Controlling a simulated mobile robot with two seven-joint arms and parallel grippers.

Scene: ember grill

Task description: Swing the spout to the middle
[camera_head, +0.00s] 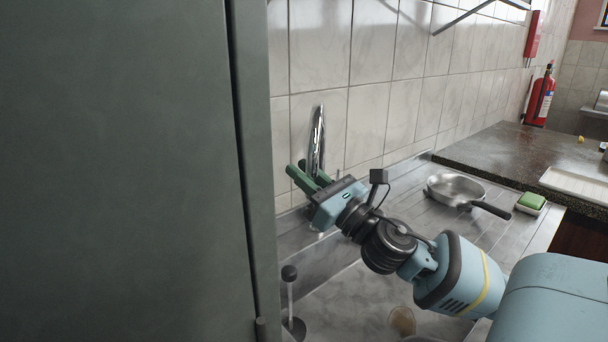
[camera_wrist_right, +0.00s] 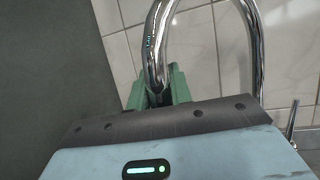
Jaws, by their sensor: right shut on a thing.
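The chrome spout (camera_head: 317,140) rises in front of the tiled wall, behind the sink, in the head view. It arches through the right wrist view (camera_wrist_right: 159,40), with one leg between the green fingers and the other leg to the right. My right gripper (camera_head: 305,176) is at the spout, its green fingers closed around one leg of it; the fingers also show in the right wrist view (camera_wrist_right: 158,90). The spout's base is mostly hidden behind my right gripper. My left gripper is not in view.
A tall grey-green cabinet side (camera_head: 120,170) fills the left of the head view, close to the spout. A steel pan (camera_head: 452,188) and a green sponge (camera_head: 531,202) lie right of the sink (camera_head: 345,300). A fire extinguisher (camera_head: 540,98) stands far back.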

